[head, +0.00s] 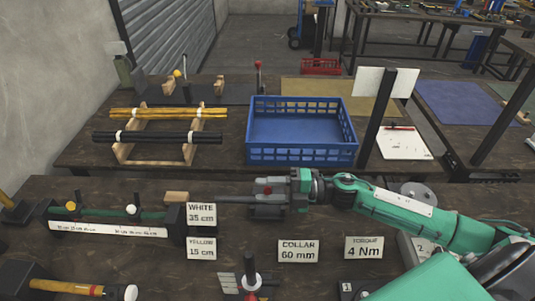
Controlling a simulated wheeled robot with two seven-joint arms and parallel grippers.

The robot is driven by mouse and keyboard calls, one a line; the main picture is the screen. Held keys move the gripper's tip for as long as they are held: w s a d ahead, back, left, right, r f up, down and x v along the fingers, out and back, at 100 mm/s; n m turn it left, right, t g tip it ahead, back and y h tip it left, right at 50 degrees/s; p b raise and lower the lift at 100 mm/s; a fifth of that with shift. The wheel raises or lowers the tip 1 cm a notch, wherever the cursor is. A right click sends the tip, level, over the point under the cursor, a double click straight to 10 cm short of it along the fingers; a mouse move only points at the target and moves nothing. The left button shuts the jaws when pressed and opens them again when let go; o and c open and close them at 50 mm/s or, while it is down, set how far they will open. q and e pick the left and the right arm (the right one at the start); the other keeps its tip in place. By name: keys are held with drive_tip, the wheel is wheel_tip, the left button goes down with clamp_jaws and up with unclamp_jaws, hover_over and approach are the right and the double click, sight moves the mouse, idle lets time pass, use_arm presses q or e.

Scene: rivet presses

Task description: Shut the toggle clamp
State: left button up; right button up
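My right arm, green and white, reaches in from the right. Its gripper (290,190) is at a grey block (266,208) with a red part on top, which looks like the toggle clamp. A grey rod (222,200) runs left from this block. The gripper overlaps the block's right side, so its fingertips are hard to make out. I cannot tell whether they touch the red part or whether the clamp is open. My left gripper does not show.
Sign cards, including the collar card (298,251) and torque card (364,247), stand in front. A black-handled device (251,277) is at the bottom edge. A scaled trough (108,231) lies left. Behind are a blue crate (302,152) and a wooden rod rack (123,151).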

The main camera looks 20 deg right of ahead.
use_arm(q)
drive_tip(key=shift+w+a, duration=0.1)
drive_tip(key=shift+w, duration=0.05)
use_arm(e)
wheel_tip(320, 180, up, 15)
drive_tip(key=shift+f, duration=0.15)
